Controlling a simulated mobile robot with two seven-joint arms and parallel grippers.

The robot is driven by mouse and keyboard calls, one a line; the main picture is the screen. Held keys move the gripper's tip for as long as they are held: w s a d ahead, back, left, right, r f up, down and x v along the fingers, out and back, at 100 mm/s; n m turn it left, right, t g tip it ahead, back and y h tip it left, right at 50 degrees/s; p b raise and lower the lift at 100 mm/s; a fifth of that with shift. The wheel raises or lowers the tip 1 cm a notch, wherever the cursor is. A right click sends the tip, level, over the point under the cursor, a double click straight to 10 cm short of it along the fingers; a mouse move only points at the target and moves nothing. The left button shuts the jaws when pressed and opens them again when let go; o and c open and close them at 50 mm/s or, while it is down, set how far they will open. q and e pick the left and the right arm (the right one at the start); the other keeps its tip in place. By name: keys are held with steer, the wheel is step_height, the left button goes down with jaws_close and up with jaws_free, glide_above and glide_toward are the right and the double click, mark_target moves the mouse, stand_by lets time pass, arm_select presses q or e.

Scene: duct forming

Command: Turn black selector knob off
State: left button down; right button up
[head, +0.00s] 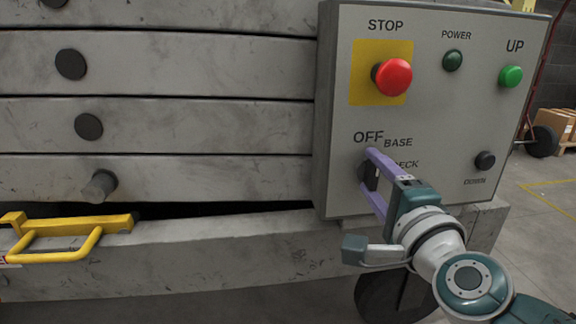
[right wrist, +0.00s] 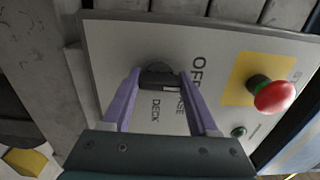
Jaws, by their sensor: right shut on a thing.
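The black selector knob (head: 369,174) is on the lower left of the grey control panel (head: 440,110), under the OFF label and left of the BASE and DECK labels. My right gripper (head: 371,176) has its purple fingers on either side of the knob and is shut on it. In the right wrist view the knob (right wrist: 160,76) sits between the two fingertips, with a pale mark on its near face. The fingers partly hide the knob and the DECK label in the head view. My left gripper does not show.
A red STOP button (head: 391,77) on a yellow plate is above the knob. A green UP button (head: 510,76), a dark green POWER lamp (head: 453,60) and a black DOWN button (head: 485,160) are to the right. A yellow handle (head: 70,240) is at lower left.

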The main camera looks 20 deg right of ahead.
stand_by(0.5)
steer(key=o, duration=1.4)
steer(key=p+v, duration=0.2)
steer(key=v, duration=0.8)
steer(key=shift+p, duration=0.35)
